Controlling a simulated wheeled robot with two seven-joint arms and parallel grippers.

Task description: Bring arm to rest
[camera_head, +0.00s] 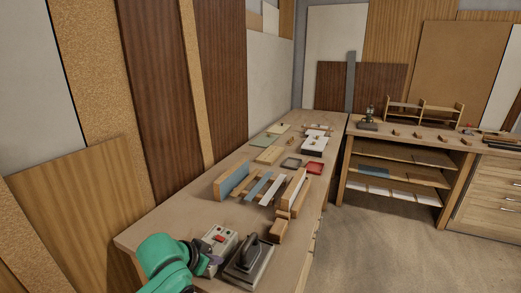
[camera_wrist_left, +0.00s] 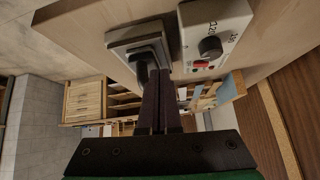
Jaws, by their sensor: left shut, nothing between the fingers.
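My left arm comes in from the bottom left in the head view, green, and its left gripper (camera_head: 215,259) is at the near end of the workbench (camera_head: 150,226). The gripper's dark fingers (camera_wrist_left: 159,78) lie together in the left wrist view, with nothing between them. They are close to a clothes-iron-like tool (camera_head: 248,262), also in the left wrist view (camera_wrist_left: 138,42), and a pale control box (camera_head: 221,241) with a red switch and a black knob (camera_wrist_left: 210,47). I cannot tell whether the fingers touch either. My right gripper is not in view.
Veneer sheets (camera_head: 150,75) lean along the left wall. A shelved bench (camera_head: 395,150) stands at the right; the floor between is clear.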

